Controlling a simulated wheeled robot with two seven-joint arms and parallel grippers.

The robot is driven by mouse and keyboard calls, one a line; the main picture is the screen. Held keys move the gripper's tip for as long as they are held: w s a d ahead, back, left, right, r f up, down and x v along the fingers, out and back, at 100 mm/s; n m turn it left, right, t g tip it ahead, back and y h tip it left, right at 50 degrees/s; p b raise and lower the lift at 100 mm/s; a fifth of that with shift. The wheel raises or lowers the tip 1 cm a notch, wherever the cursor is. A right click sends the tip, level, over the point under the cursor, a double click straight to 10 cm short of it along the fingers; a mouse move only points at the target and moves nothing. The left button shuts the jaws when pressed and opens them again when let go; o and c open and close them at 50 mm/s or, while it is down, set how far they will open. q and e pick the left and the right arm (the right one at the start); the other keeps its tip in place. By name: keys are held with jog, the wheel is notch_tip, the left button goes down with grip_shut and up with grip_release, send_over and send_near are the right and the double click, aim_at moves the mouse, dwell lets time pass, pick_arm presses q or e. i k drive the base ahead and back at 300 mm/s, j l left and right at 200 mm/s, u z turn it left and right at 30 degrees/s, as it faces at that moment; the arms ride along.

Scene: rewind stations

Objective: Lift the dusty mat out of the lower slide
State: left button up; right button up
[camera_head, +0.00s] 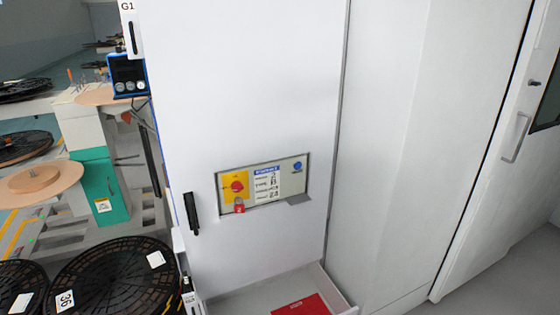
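A white open slide (341,297) sticks out at the bottom of a tall white cabinet (240,90). A flat red piece (300,306) with small pale print lies in it, cut off by the bottom edge of the picture. I cannot tell whether this red piece is the dusty mat, and no other mat shows. Neither of my grippers is in view.
Black reels (115,275) crowd the lower left. A white door with a handle (516,138) stands right. Grey floor (500,270) is clear.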

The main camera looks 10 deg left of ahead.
aim_at(187, 279)
jog(key=k+j+u, duration=0.35)
jog(key=j, duration=0.3)
jog(key=k+j+u, duration=0.2)
jog(key=j, duration=0.15)
jog(key=i+l+z, duration=0.1)
jog(key=i+z, duration=0.4)
jog(key=z, duration=0.15)
jog(key=j, duration=0.45)
jog(key=i, duration=0.05)
